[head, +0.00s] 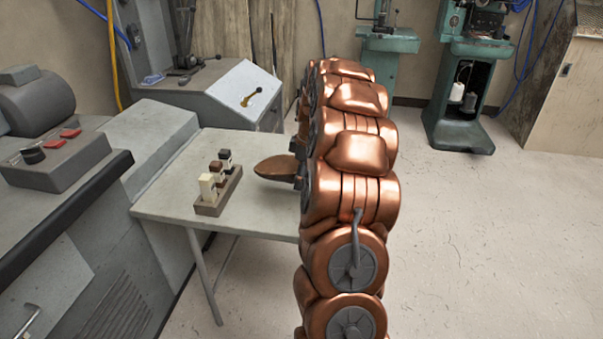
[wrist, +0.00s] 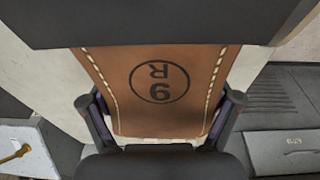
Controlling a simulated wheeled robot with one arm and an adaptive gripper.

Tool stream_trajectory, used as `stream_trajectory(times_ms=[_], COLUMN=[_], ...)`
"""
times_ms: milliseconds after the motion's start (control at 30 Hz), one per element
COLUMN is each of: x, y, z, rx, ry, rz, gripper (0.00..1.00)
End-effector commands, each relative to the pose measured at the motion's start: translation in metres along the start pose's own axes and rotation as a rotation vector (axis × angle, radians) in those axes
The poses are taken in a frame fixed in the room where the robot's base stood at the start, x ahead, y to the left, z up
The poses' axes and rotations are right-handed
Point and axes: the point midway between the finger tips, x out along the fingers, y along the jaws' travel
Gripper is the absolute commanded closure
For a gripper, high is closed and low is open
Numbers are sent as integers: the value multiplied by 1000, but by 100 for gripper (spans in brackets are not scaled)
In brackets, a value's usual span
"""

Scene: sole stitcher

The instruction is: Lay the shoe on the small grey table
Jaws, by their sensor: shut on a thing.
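The brown shoe (head: 277,168) sticks out to the left of my arm in the head view, over the small grey table (head: 258,208). I cannot tell whether it touches the tabletop or hangs just above it. In the wrist view the shoe's sole (wrist: 160,60) faces the camera, with pale stitching along both sides and a circled "9 R" mark. My gripper (wrist: 163,112) is shut on the shoe, one finger at each side. In the head view my gripper (head: 299,165) is mostly hidden behind my copper arm.
A small rack (head: 212,207) with white, brown and black blocks stands on the table, left of the shoe. A grey machine (head: 80,200) borders the table's left; a console with a brass lever (head: 250,97) stands behind. Green machines (head: 455,110) stand further back. The right floor is clear.

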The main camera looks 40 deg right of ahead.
Motion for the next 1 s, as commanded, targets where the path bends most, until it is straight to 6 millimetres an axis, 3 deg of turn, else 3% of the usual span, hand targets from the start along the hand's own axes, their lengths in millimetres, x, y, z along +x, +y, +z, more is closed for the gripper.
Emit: stream_trajectory(times_ms=[1000], x=[10], y=[1], z=[1], rx=[0], ry=[0], rz=[3], gripper=[64])
